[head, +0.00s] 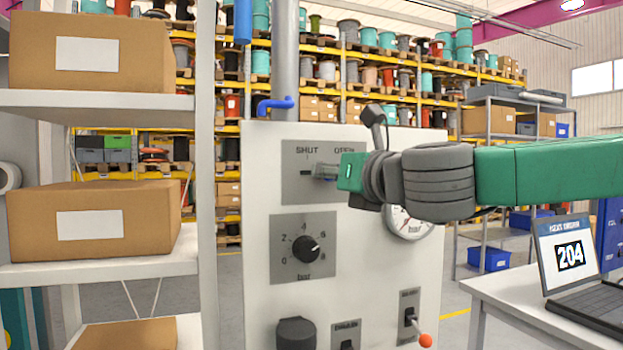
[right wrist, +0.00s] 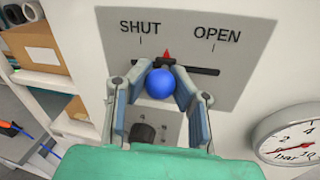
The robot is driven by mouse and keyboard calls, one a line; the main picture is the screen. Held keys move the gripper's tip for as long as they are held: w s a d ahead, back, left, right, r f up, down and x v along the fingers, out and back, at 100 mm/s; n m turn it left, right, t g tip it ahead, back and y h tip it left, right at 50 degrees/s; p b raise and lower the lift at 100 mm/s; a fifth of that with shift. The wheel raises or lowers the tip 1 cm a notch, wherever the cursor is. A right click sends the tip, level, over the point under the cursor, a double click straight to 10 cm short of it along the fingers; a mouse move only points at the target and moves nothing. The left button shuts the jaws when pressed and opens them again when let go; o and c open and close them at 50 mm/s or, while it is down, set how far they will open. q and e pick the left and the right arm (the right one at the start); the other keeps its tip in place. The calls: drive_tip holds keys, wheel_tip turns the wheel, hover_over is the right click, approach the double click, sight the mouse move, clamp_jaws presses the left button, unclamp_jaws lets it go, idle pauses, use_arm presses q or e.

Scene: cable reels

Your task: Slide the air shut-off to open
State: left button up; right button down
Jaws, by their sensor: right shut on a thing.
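The air shut-off slide is a blue ball knob (right wrist: 160,84) with a red pointer (right wrist: 166,55) on a dark horizontal slot (right wrist: 205,71). In the right wrist view the pointer stands between the SHUT and OPEN marks, nearer SHUT. My right gripper (right wrist: 160,76) is shut on the knob, with one finger on each side of it. In the head view my right gripper (head: 327,172) reaches from the right to the grey SHUT/OPEN plate (head: 297,190). The knob is hard to make out there, and my gripper and arm cover part of the plate. My left gripper is not in view.
Below the plate is a black pressure dial (head: 305,249). A round gauge (head: 408,222) sits to the right, partly behind my arm. A red-tipped lever (head: 424,340) is low on the panel. Shelves with cardboard boxes (head: 95,220) stand left; a laptop (head: 575,265) lies right.

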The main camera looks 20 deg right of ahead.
drive_tip(key=d, duration=0.4)
drive_tip(key=shift+w+d, duration=0.15)
drive_tip(key=shift+d, duration=0.25)
drive_tip(key=shift+a, duration=0.1)
drive_tip(key=c, duration=1.3)
unclamp_jaws()
drive_tip(key=d+v, duration=0.1)
drive_tip(key=v, duration=1.1)
drive_tip(key=shift+d, duration=0.2)
drive_tip(key=shift+a+f, duration=0.1)
drive_tip(key=shift+a, duration=0.3)
